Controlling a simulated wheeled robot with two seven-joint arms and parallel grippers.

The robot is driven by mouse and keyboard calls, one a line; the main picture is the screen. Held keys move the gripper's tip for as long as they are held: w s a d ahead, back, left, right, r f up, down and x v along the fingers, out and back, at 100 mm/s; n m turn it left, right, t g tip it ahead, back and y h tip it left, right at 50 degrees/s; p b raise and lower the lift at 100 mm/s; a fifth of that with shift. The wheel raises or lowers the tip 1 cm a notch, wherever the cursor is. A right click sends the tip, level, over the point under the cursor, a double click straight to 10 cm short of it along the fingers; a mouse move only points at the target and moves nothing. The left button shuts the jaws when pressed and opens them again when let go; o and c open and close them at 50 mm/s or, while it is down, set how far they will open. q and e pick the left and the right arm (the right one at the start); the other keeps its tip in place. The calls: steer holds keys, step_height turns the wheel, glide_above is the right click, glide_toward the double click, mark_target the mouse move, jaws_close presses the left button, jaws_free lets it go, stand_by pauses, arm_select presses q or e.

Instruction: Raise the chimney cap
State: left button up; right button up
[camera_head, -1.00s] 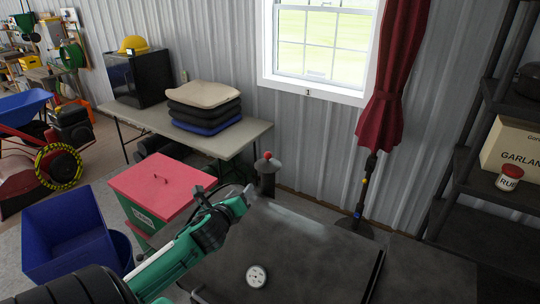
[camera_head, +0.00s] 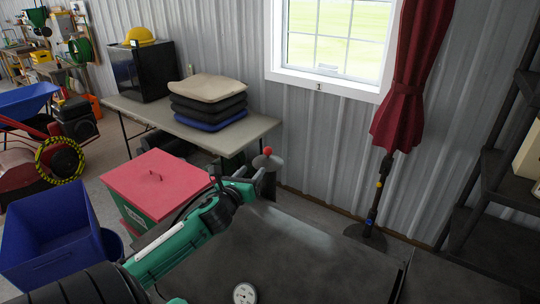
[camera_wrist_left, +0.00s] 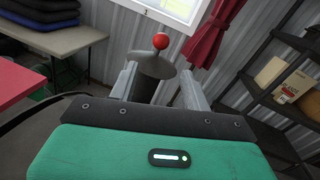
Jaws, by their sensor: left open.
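My left gripper (camera_head: 246,186) reaches in from the left, just in front of the chimney. It is open, with its two grey fingers (camera_wrist_left: 160,76) on either side of the cap and chimney in the wrist view. Whether they touch cannot be told. My right gripper is not in view.
A grill lid (camera_head: 290,255) with a round dial (camera_head: 245,293) fills the foreground. A red-lidded bin (camera_head: 155,178) and blue tub (camera_head: 50,238) stand left. A table (camera_head: 245,132) with stacked cushions is behind. A dark shelf (camera_head: 485,230) stands right.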

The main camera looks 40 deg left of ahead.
mark_target(266, 154)
arm_select(q)
steer(key=p+x, duration=0.2)
steer(key=x, duration=0.4)
steer(key=p+x, duration=0.2)
steer(key=x, duration=0.4)
steer(key=shift+r, duration=0.2)
steer(key=shift+w+a+f, duration=0.1)
steer(key=shift+w, duration=0.35)
